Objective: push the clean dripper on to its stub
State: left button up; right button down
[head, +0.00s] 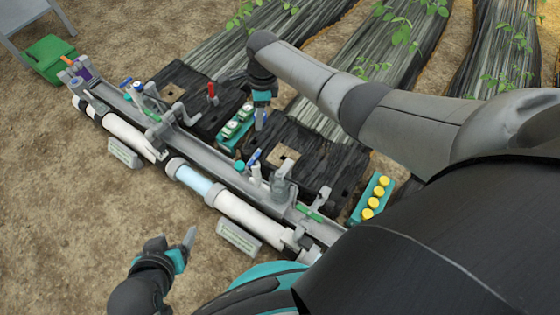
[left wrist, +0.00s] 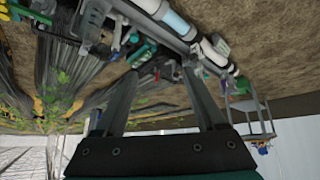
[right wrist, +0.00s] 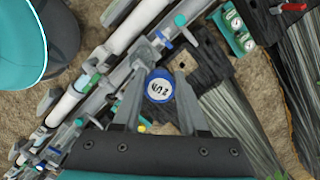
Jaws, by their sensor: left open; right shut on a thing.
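The dripper (right wrist: 159,87), a round piece with a blue rim and a white marked face, sits between the fingertips of my right gripper (right wrist: 158,98) in the right wrist view. That gripper is shut on it. In the head view my right gripper (head: 260,120) is above the dark sheet behind the pipe rail; the dripper is not clear there. My left gripper (head: 188,240) is open and empty over bare soil in front of the rail, and its spread fingers show in the left wrist view (left wrist: 160,98). I cannot tell which fitting is the stub.
A teal tray (head: 221,146) with green and white pieces stands behind the rail (head: 190,139). Another teal tray (head: 356,212) holds several yellow-topped pieces at right.

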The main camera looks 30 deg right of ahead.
jog(key=s+d+f+m+b, duration=0.1)
jog(key=s+f, duration=0.1)
jog(key=f, duration=0.3)
jog(key=s+d+f+m+b, duration=0.1)
jog(key=s+f+b, duration=0.1)
jog(key=f, duration=0.3)
jog(key=s+f+m+b, duration=0.1)
jog(key=s+f, duration=0.2)
jog(key=f, duration=0.1)
jog(key=shift+s+d+f+m, duration=0.1)
jog(key=shift+d+f+m, duration=0.3)
jog(key=shift+f+b, duration=0.5)
jog(key=shift+b, duration=0.2)
jog(key=shift+f+b, duration=0.75)
jog(key=shift+b, duration=0.1)
pick_arm(q)
jog(key=w+d+r+t+h, duration=0.2)
jog(key=d+r+t+h, duration=0.1)
jog(key=d+r+t, duration=0.2)
jog(key=shift+d+t+h+b, duration=0.35)
jog(key=shift+d+t, duration=0.35)
jog(key=shift+t, duration=0.3)
pick_arm(e)
jog(key=shift+f, duration=0.25)
pick_arm(q)
jog(key=shift+r, duration=0.15)
pick_arm(e)
jog(key=shift+a+f, duration=0.1)
jog(key=shift+f, duration=0.3)
